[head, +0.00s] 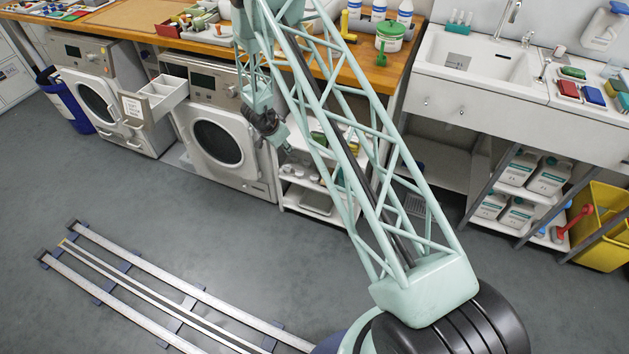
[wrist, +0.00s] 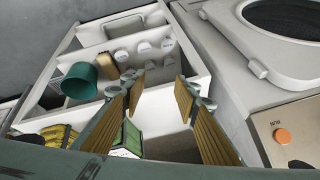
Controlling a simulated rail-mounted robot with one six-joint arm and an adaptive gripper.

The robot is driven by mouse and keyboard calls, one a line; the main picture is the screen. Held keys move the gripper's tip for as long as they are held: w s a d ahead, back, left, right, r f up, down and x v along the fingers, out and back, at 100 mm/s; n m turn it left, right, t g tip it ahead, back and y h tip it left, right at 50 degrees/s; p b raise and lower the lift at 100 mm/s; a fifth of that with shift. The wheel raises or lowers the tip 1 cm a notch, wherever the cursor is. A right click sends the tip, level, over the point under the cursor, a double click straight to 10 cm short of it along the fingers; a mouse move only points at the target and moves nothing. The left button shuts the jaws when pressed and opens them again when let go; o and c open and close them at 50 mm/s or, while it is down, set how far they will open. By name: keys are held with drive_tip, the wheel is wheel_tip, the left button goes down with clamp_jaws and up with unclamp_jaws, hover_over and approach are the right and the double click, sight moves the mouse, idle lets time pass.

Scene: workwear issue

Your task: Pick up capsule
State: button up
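Several small whitish round pieces (wrist: 144,48) sit in a row on the white shelf unit (wrist: 195,88), beyond my fingertips in the wrist view. They may be capsules, but I cannot tell which one is meant. They also show as small pale pieces in the head view (head: 293,170). My gripper (wrist: 156,88) is open, with a wide gap between its yellow ribbed pads and nothing held. In the head view my gripper (head: 284,146) hangs at the front of the shelf unit, right of the washing machine. Its fingers hide part of the shelf contents.
A dark green cup (wrist: 78,80) and a tan piece (wrist: 108,64) are left of the fingers. The washing machine (head: 222,140) stands close beside the shelf. An open white drawer (head: 160,95) juts out.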

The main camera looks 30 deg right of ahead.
drive_tip(key=s+d+f+m+g+h, duration=0.1)
drive_tip(key=s+d+f, duration=0.1)
drive_tip(key=f, duration=0.4)
drive_tip(key=s+d+f+m, duration=0.1)
drive_tip(key=s+d+f, duration=0.2)
drive_tip(key=f, duration=0.4)
drive_tip(key=shift+s+d+g+h, duration=0.25)
drive_tip(key=shift+d+g+h, duration=0.15)
drive_tip(key=shift+d, duration=0.1)
drive_tip(key=b, duration=0.2)
approach(314, 177)
drive_tip(key=x, duration=0.3)
drive_tip(key=shift+f, duration=0.15)
drive_tip(key=shift+d+f, duration=0.15)
drive_tip(key=shift+d, duration=0.05)
drive_tip(key=shift+f, duration=0.1)
drive_tip(key=shift+b+x, duration=0.7)
drive_tip(key=shift+x, duration=1.85)
drive_tip(key=shift+w, duration=0.1)
drive_tip(key=c, duration=0.5)
drive_tip(key=shift+o, duration=0.2)
